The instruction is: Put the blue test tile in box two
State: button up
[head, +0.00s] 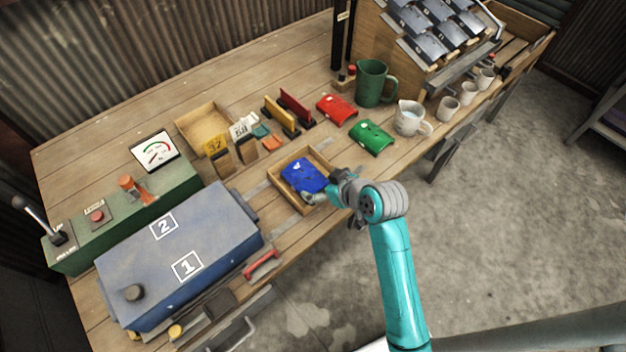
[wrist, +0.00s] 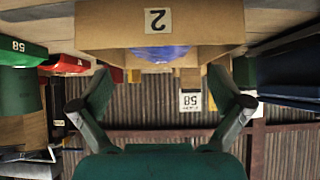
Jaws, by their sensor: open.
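The blue test tile (head: 303,175) lies in a small open wooden box (head: 274,188) near the front edge of the bench. In the wrist view this box (wrist: 105,28) carries a "2" label, and part of the blue tile (wrist: 158,53) shows beyond its wall. My gripper (head: 318,192) is at the box's front right corner in the head view, overlapping the tile's edge. In the wrist view my gripper (wrist: 160,92) has its fingers spread wide, with nothing between them. Whether a finger touches the box or tile cannot be told.
A red tile (head: 336,109) and a green tile (head: 372,137) lie behind and to the right. A green mug (head: 372,84) and a white jug (head: 410,118) stand beyond. A blue-grey case (head: 205,235) marked 1 and 2 stands left. Another wooden tray (head: 190,122) is behind.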

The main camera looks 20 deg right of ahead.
jog(key=v, duration=0.5)
jog(key=shift+s+r, duration=0.15)
jog(key=shift+s, duration=0.15)
jog(key=s+a+f+m+t+h, duration=0.1)
jog(key=s+f+m+t+h, duration=0.35)
jog(key=s, duration=1.05)
jog(key=s+r, duration=0.3)
jog(key=s, duration=0.6)
jog(key=s+a+r+y, duration=0.1)
jog(key=s+r, duration=0.3)
jog(key=s, duration=0.5)
jog(key=shift+s+n+t, duration=0.2)
jog(key=shift+n+t, duration=0.25)
jog(key=shift+y, duration=0.25)
